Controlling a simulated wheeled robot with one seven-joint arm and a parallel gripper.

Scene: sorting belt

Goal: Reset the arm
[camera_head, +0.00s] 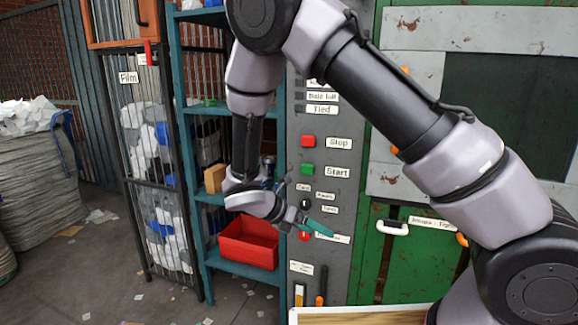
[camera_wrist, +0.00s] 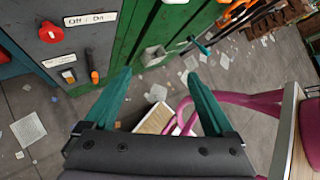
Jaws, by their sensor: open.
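My gripper (camera_head: 310,225) hangs in front of the grey control panel (camera_head: 325,200), right of the red bin. In the wrist view its two teal fingers (camera_wrist: 157,77) are spread wide apart with nothing held between them. My arm bends up across the top of the head view and back down to the right. Part of the panel's lower labels is hidden behind the gripper.
The panel has a red Stop button (camera_head: 308,141) and a green Start button (camera_head: 306,169). A teal shelf (camera_head: 193,150) with a red bin (camera_head: 248,242) stands left. A green cabinet (camera_head: 415,265) is right. A pink tubular frame (camera_wrist: 245,104) shows low in the wrist view.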

